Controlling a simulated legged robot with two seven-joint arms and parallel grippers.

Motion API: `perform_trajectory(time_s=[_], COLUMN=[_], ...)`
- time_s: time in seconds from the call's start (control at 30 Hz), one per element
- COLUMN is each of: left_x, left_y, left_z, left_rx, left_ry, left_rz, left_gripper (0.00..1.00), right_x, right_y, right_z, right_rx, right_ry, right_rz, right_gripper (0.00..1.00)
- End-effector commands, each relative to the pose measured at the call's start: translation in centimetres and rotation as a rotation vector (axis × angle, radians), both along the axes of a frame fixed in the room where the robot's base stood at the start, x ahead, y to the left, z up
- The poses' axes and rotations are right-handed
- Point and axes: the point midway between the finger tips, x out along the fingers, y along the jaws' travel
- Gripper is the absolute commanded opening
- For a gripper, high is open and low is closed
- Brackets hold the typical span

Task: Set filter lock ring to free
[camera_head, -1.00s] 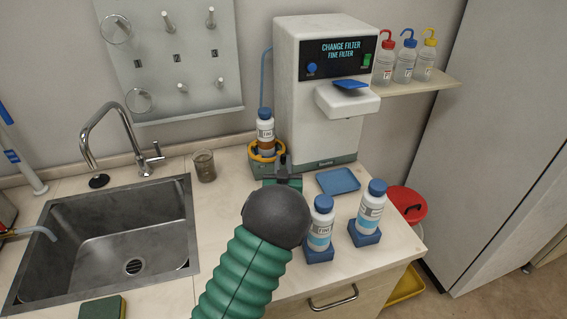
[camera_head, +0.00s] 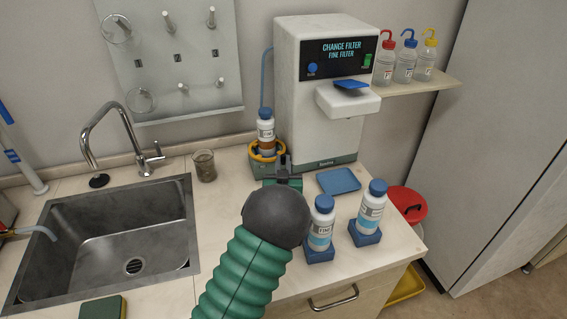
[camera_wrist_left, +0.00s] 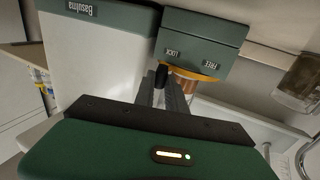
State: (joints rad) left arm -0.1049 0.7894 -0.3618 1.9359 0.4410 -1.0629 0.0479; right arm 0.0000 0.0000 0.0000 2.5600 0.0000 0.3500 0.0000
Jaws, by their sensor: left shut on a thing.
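The yellow filter lock ring (camera_head: 258,157) circles the base of a blue-capped filter bottle (camera_head: 265,132) at the left side of the spectrometer (camera_head: 318,90). The ring also shows in the left wrist view (camera_wrist_left: 195,75), beneath a green block (camera_wrist_left: 205,42) marked LOCK and FREE. My left gripper (camera_head: 283,165) is at the front of the ring. In the left wrist view its fingers (camera_wrist_left: 164,88) are shut on the ring's small black handle (camera_wrist_left: 161,75), which lies at the LOCK side. The contact is partly hidden by the fingers. My right gripper is out of view.
Two blue-capped bottles (camera_head: 320,224) (camera_head: 370,207) stand in blue holders right of my left arm. An empty blue tray (camera_head: 338,181) lies behind them. A beaker (camera_head: 204,166) and the sink (camera_head: 110,238) are to the left. The spectrometer display reads CHANGE FILTER, FINE FILTER.

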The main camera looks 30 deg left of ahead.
Motion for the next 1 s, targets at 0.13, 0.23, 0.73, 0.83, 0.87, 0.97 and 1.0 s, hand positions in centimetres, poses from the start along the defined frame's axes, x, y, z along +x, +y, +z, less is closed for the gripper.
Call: perform_trajectory(time_s=[0.13,0.23,0.73,0.83,0.87,0.97,1.0], left_x=[0.0,0.0,-0.4,-0.9,-1.1,-1.7,-2.0], left_y=[-0.2,-0.2,0.2,0.5,0.6,1.1,1.3], left_z=[-0.1,-0.1,-0.3,-0.4,-0.4,-0.5,-0.5], left_rx=[-0.001,-0.002,-0.002,-0.002,-0.003,-0.004,-0.004], left_ry=[0.002,0.003,0.002,0.003,0.003,0.002,0.002], left_rz=[-0.003,-0.003,-0.042,-0.086,-0.103,-0.167,-0.197], left_gripper=[0.0,0.0,0.0,0.0,0.0,0.0,0.0], right_x=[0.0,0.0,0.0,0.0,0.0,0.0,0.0], right_y=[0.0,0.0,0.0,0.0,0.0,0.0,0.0], right_z=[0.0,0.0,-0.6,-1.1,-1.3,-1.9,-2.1], right_rx=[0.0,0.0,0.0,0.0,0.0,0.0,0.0], right_ry=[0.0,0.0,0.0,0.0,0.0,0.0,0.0], right_rz=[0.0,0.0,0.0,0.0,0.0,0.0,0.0], right_gripper=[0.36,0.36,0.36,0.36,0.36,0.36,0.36])
